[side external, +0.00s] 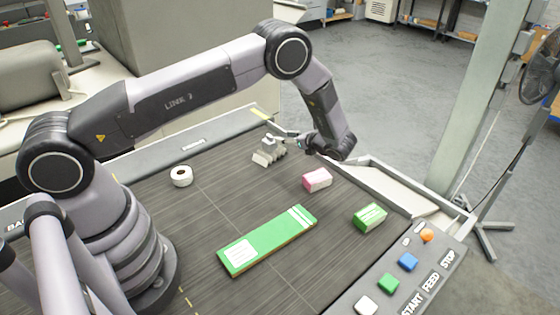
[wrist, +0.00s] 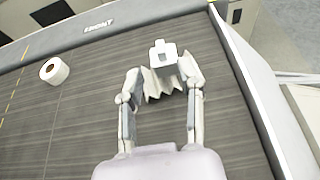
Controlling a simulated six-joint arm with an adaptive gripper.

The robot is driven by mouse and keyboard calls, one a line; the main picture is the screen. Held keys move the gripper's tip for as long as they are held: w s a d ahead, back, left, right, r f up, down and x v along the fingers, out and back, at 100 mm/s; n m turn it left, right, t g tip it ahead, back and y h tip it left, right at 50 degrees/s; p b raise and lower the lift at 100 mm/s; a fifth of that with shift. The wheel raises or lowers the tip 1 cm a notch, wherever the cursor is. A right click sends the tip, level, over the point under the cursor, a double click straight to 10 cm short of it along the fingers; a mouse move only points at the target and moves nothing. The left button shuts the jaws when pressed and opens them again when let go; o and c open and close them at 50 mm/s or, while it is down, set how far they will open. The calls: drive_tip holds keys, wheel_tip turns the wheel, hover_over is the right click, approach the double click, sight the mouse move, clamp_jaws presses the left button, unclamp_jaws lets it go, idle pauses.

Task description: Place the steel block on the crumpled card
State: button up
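The steel block (wrist: 168,63) is a small pale grey piece with a square dark mark, just beyond my fingertips in the wrist view. The crumpled card (wrist: 158,88) is pale with a zigzag edge, and the block appears to sit on its far part. In the side external view the block (side external: 267,143) shows small above the pale card (side external: 262,159). My gripper (wrist: 162,68) is open, its fingers spread to either side of the card, with a visible gap at the left of the block. In the side external view my gripper (side external: 291,141) is low beside them; exact contact is hard to tell.
A white tape roll (side external: 181,176) stands to the left on the dark belt (side external: 215,195). A pink-and-white box (side external: 317,180), a green-and-white box (side external: 369,217) and a long green carton (side external: 267,240) lie nearer. A button panel (side external: 408,275) is at the lower right.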

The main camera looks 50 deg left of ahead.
drive_tip(key=s+d+r+n+h, duration=0.1)
drive_tip(key=s+r+n+h, duration=0.35)
drive_tip(key=r, duration=0.75)
drive_tip(key=s+d+r+n+h, duration=0.15)
drive_tip(key=s+r+n, duration=0.45)
drive_tip(key=r, duration=0.7)
drive_tip(key=s+d+r+n+t+h, duration=0.2)
drive_tip(key=s+r+n+h, duration=0.1)
drive_tip(key=s, duration=0.8)
drive_tip(key=s+d+r+n+t+h, duration=0.2)
drive_tip(key=s+r+n+t+h, duration=0.1)
drive_tip(key=s, duration=0.9)
drive_tip(key=shift+s+r+n+t+h, duration=0.15)
drive_tip(key=shift+r+n+t+h, duration=0.15)
drive_tip(key=shift+r+n+h, duration=0.35)
